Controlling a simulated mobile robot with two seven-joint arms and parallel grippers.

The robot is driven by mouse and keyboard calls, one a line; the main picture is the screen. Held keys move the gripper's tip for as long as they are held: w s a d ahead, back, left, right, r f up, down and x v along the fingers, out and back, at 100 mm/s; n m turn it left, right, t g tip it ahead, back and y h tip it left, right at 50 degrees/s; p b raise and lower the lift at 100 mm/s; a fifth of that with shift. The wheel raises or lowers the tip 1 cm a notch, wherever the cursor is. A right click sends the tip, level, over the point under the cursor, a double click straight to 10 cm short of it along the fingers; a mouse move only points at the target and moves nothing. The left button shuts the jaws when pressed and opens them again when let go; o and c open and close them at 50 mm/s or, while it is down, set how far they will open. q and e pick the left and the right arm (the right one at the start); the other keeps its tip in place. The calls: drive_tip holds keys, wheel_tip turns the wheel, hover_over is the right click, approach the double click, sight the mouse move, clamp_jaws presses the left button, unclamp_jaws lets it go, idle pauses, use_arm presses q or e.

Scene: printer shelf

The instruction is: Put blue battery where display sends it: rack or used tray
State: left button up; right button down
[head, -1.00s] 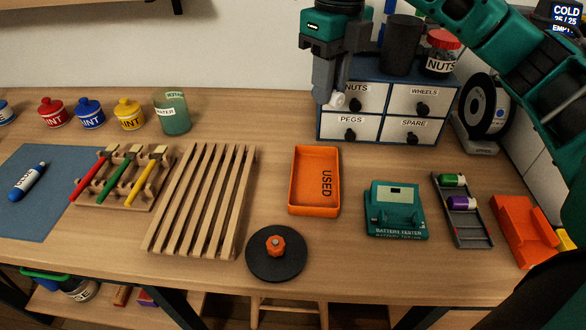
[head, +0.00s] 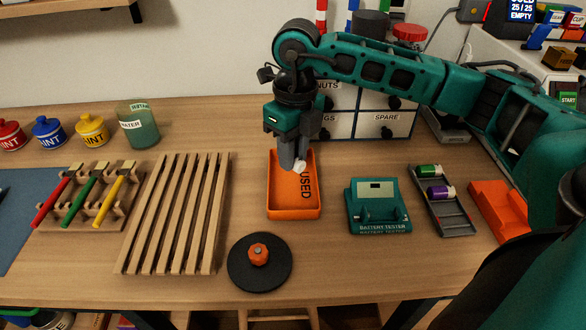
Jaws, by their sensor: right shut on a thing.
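My right gripper (head: 293,165) is above the orange used tray (head: 293,212), pointing down. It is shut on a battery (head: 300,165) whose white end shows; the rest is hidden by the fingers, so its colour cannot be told. The teal battery tester (head: 379,207) stands right of the tray; its small display (head: 376,187) shows no readable text and its cradle looks empty. The grey rack (head: 458,227) farther right holds a green battery (head: 428,171) and a purple battery (head: 438,192), with bare slots in front. My left gripper is not in view.
An orange holder (head: 500,208) lies right of the rack. A black disc with an orange knob (head: 260,263) sits in front of the tray. A slatted wooden rack (head: 178,212) is on the left. The drawer unit (head: 383,125) stands behind, partly covered by my arm.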

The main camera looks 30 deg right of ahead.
sight(293, 184)
drive_tip(key=shift+f, duration=2.2)
drive_tip(key=shift+f+b, duration=0.1)
drive_tip(key=shift+b, duration=0.2)
drive_tip(key=shift+f, duration=0.3)
drive_tip(key=c, duration=0.9)
unclamp_jaws()
drive_tip(key=shift+r, duration=0.1)
drive_tip(key=shift+r+p, duration=0.35)
drive_tip(key=shift+r, duration=0.2)
drive_tip(key=r, duration=1.1)
drive_tip(key=shift+d+r, duration=0.25)
drive_tip(key=shift+r, duration=0.05)
